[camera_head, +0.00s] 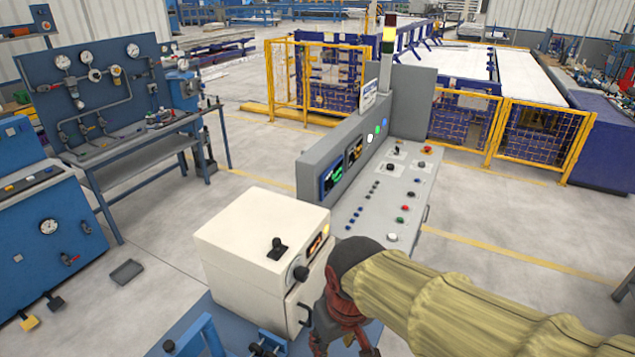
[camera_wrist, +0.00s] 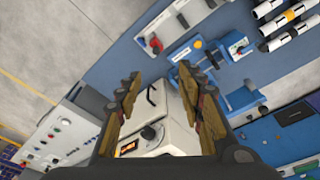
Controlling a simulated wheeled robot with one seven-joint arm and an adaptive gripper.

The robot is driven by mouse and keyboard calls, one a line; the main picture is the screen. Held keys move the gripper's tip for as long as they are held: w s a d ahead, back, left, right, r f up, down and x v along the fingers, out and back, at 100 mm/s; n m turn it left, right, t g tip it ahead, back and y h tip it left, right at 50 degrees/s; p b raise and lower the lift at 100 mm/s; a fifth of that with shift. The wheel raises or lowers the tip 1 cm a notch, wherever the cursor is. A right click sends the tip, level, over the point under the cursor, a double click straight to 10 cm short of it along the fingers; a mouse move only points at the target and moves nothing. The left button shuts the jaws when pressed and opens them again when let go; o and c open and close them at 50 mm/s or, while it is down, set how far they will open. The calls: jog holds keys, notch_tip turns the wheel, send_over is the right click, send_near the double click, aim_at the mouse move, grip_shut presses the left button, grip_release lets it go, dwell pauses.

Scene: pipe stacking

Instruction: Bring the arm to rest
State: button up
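My arm, in a tan sleeve, reaches in from the lower right of the head view. My gripper (camera_head: 340,340) hangs at its end in front of the cream box, pointing down and partly cut off by the bottom edge. In the wrist view my gripper (camera_wrist: 158,74) has its two fingers spread well apart, with nothing held between them. The cream box (camera_head: 255,240) with a dial and lit display shows beyond the fingers in the wrist view too. Several white and black pipes (camera_wrist: 278,22) lie at the top right of the wrist view, apart from the gripper.
A grey control console (camera_head: 385,200) stands behind the cream box. Blue clamp fixtures (camera_wrist: 240,97) sit on a blue surface (camera_wrist: 130,50) below the gripper. A blue gauge bench (camera_head: 130,150) is at left, and yellow fencing (camera_head: 540,130) at back right. Open floor lies between.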

jog(key=s+d+m+t+b, duration=0.2)
jog(key=s+d+b, duration=0.1)
jog(key=d, duration=0.4)
jog(key=s+d+f+m+t+b, duration=0.1)
jog(key=s+d+m+b, duration=0.1)
jog(key=d, duration=0.6)
jog(key=shift+s+d+m+t+h+b, duration=0.2)
jog(key=shift+s+m+t+h+b, duration=0.2)
jog(key=shift+s+b, duration=0.4)
jog(key=shift+w+d, duration=0.1)
jog(key=shift+d, duration=0.1)
